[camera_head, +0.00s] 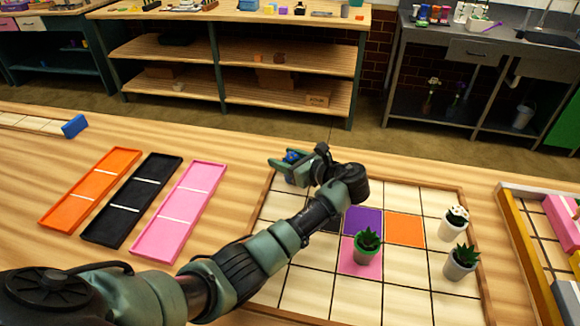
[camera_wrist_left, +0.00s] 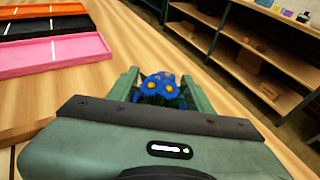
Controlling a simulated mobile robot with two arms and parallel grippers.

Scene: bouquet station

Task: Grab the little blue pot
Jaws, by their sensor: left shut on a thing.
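The little blue pot's blue flowers with yellow centres (camera_wrist_left: 160,86) show between the fingers of my left gripper (camera_wrist_left: 162,92) in the left wrist view. In the head view a small patch of blue (camera_head: 293,156) shows at my left gripper (camera_head: 290,160), which is shut on it near the far left corner of the gridded board (camera_head: 300,278). The pot's body is hidden by the gripper, and I cannot tell whether it touches the table. My right gripper is not in view.
Two pale potted plants (camera_head: 453,223) (camera_head: 458,265) stand at the board's right side. Orange (camera_head: 92,188), black (camera_head: 130,200) and pink (camera_head: 178,212) trays lie left.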

